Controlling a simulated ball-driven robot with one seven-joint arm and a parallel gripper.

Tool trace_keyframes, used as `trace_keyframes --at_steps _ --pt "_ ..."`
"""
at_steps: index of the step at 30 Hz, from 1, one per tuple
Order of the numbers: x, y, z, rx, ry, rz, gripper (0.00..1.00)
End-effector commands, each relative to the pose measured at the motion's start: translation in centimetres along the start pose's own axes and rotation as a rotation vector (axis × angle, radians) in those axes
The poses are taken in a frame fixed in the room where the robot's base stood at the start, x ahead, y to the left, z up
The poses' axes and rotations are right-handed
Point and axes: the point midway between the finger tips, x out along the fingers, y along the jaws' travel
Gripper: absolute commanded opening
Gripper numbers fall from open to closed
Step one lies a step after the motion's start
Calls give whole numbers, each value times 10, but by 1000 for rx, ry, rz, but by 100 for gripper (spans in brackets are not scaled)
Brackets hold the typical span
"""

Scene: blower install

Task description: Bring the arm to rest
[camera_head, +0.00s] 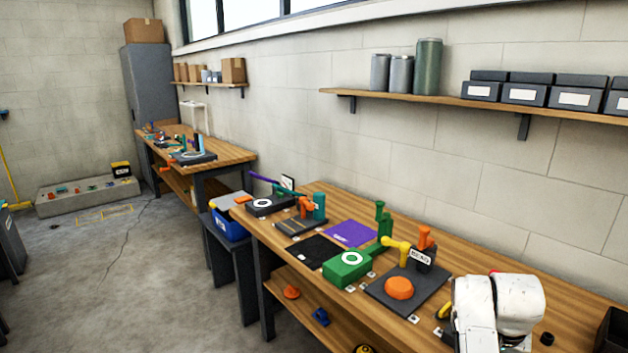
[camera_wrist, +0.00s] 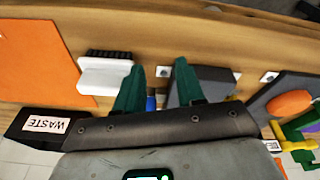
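My gripper (camera_wrist: 159,70) shows in the wrist view as two dark green fingers set apart over the wooden bench. Nothing is held between the tips. A small blue thing (camera_wrist: 151,103) shows low between the fingers; I cannot tell what it is. In the head view my white arm is folded at the lower right, over the near end of the workbench (camera_head: 450,270). The gripper itself does not show there.
The bench carries a green block (camera_head: 347,266), a dark plate with an orange disc (camera_head: 399,288) and a purple mat (camera_head: 351,233). A white brush (camera_wrist: 106,75), an orange sheet (camera_wrist: 40,60) and a WASTE bin (camera_wrist: 45,126) show in the wrist view. A shelf (camera_head: 440,98) runs above.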

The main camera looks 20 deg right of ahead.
Motion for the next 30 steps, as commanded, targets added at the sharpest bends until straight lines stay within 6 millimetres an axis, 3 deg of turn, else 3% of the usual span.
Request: trace_keyframes --at_steps 3,10,18,25,30 --pt "14 -5 39 -139 62 -11 38" --pt "23 -22 122 -426 160 -91 38" --pt "9 -34 218 -700 219 -232 38" --pt "-12 -35 282 -847 236 -347 38" --pt "22 10 312 -832 58 -245 38"
